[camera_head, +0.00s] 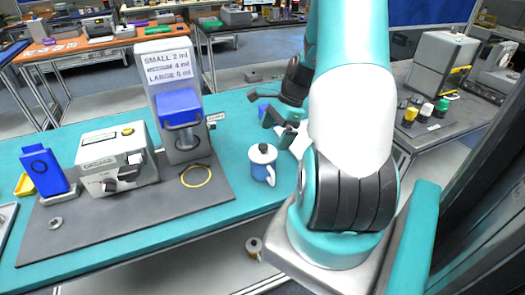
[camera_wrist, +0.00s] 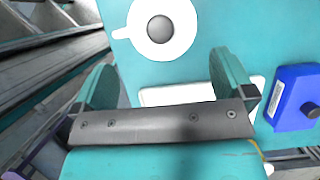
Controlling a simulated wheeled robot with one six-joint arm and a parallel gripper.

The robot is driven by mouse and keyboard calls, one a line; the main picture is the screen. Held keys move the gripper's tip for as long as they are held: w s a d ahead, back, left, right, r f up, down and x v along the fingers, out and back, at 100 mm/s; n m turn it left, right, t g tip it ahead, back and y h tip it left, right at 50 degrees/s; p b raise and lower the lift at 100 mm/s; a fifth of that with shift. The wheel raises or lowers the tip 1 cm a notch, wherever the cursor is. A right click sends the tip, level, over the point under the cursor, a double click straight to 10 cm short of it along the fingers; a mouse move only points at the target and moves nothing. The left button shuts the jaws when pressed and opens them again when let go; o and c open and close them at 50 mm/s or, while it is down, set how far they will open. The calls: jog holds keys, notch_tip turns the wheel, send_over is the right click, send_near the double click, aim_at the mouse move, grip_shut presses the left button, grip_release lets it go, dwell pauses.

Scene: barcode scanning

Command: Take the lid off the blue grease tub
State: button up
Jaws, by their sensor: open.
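The blue grease tub (camera_head: 262,174) stands upright on the teal bench, right of the grey mat. Its white lid (camera_head: 262,153) with a dark round knob is on top. In the wrist view the white lid (camera_wrist: 183,48) shows from above at the top edge, its black knob (camera_wrist: 160,29) in the middle, partly cut off by the frame. My gripper (camera_wrist: 165,78) is open, with its teal fingers wide apart and nothing held between them. The lid lies beyond the fingertips, apart from them. In the head view my arm covers part of the bench right of the tub.
A white dispenser marked grease (camera_head: 112,160) and a tall grey dispenser (camera_head: 181,133) stand on the grey mat (camera_head: 140,218). A yellow ring (camera_head: 196,176) lies near the tub. A blue box (camera_wrist: 292,97) sits right of my fingers. A flat white item (camera_wrist: 175,93) lies below them.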

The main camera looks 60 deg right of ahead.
aim_at(265, 145)
jog(key=x, duration=0.1)
jog(key=p+x, duration=0.1)
jog(key=x, duration=0.3)
jog(key=shift+w+a+r+p, duration=0.25)
jog(key=shift+w+p, duration=0.1)
jog(key=shift+w+a+f, duration=0.1)
jog(key=shift+f, duration=0.35)
jog(key=shift+c, duration=0.2)
jog(key=c, duration=0.7)
